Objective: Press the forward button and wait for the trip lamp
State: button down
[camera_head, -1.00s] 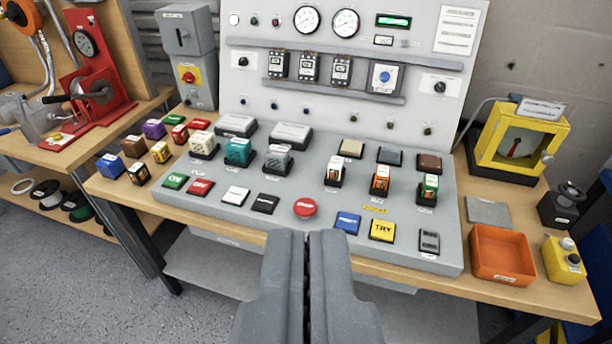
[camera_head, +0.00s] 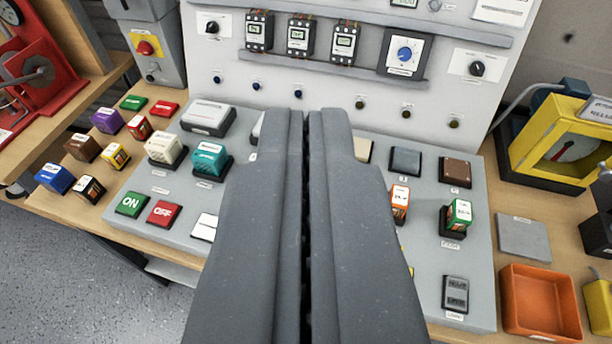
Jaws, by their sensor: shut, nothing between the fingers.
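My gripper (camera_head: 320,115) is shut and empty, its fingers pointing over the grey sloping console (camera_head: 473,268) toward the back panel (camera_head: 525,42). In the front row, a green ON button (camera_head: 132,205), a red OFF button (camera_head: 164,213) and part of a white button (camera_head: 204,227) show left of my gripper. No readable label marks one as forward. My gripper hides the middle of this row. Small blue (camera_head: 257,86) and dark yellowish (camera_head: 407,113) round fittings line the lower panel; I cannot tell which, if any, is the trip lamp. None looks clearly lit.
Teal (camera_head: 209,159), cream (camera_head: 165,148) and green-orange (camera_head: 459,214) blocks stand on the console. Loose coloured blocks (camera_head: 107,120) lie on the wooden bench at left. An orange tray (camera_head: 541,300) and a yellow-framed meter (camera_head: 562,145) are at right.

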aim_at(205, 228)
jog(key=u, duration=1.2)
jog(key=k, duration=1.9)
jog(key=z, duration=0.75)
jog(key=i, duration=1)
